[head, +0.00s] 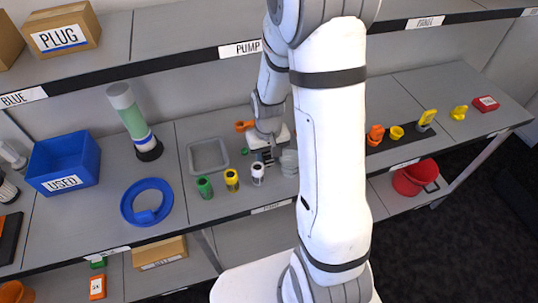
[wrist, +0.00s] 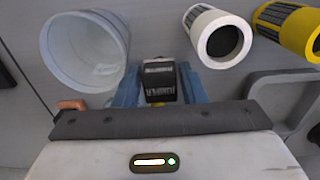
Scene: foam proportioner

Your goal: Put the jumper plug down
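The jumper plug (wrist: 160,82) is a small dark block with a grey, marked top and a bit of yellow at its near end. It sits between the two blue fingers of my gripper (wrist: 160,90) in the wrist view, with a finger against each side. In the head view my gripper (head: 265,156) points down low over the grey bench, and the plug is too small there to make out clearly. Whether the plug touches the bench cannot be told.
A pale cup (wrist: 85,50), a white cylinder (wrist: 220,38) and a yellow cylinder (wrist: 290,28) stand close around my gripper. A grey tray frame (head: 208,156) lies left of it. A green cylinder (head: 204,187) stands left of the yellow one. A blue ring (head: 147,202) lies farther left.

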